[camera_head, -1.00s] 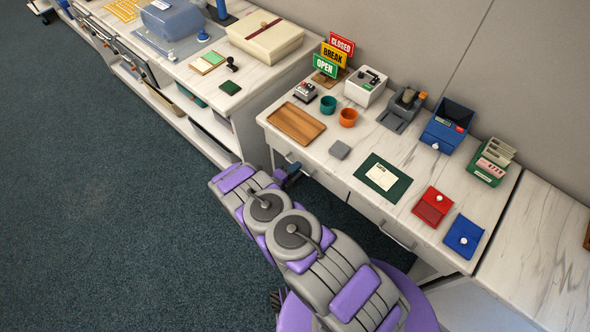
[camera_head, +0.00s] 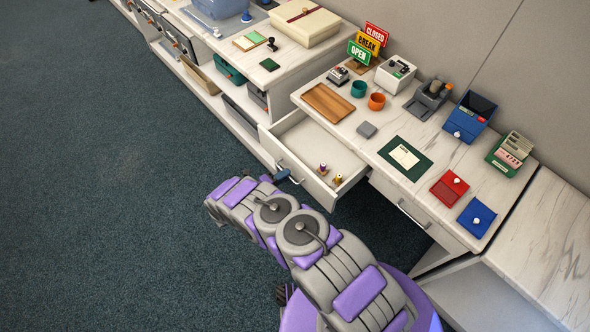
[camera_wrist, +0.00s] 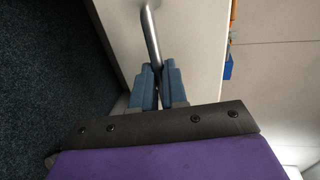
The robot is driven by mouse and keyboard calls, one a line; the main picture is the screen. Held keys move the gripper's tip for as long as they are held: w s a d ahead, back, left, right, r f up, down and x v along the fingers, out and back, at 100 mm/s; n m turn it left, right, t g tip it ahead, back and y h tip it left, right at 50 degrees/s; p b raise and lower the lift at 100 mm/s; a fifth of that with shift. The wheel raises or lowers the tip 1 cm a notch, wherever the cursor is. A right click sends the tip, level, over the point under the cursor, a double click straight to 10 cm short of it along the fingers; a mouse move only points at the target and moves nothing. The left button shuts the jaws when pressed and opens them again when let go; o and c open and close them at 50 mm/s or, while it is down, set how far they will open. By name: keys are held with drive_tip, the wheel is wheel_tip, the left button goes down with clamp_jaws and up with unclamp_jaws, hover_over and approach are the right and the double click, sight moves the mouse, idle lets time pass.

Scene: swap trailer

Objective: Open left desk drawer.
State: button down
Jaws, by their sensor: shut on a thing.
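The left desk drawer (camera_head: 312,143) is pulled well out from the desk in the head view, its white inside showing. Two small yellow-and-purple items (camera_head: 322,168) lie in it near its right side. My gripper (camera_head: 283,176) is at the drawer's front, at its metal handle (camera_head: 292,170). In the wrist view the blue fingers of my gripper (camera_wrist: 159,85) are shut around the lower part of the handle bar (camera_wrist: 151,35). The drawer's pale front (camera_wrist: 190,45) is behind the fingers.
The desk top (camera_head: 345,125) holds a wooden tray (camera_head: 327,103), cups, signs and several office items. A second drawer with a handle (camera_head: 413,213), at the right, is shut. A longer counter (camera_head: 290,62) stands at the left. The dark carpet (camera_head: 110,200) is clear.

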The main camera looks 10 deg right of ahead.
drive_tip(key=shift+s+a+f, duration=0.25)
drive_tip(key=shift+s+a, duration=0.45)
drive_tip(key=shift+s, duration=0.05)
drive_tip(key=c, duration=1.2)
unclamp_jaws()
drive_tip(key=shift+w+a, duration=0.1)
drive_tip(key=shift+a, duration=0.15)
drive_tip(key=shift+r, duration=0.15)
drive_tip(key=shift+d, duration=0.1)
drive_tip(key=v, duration=1.7)
drive_tip(key=shift+a, duration=0.3)
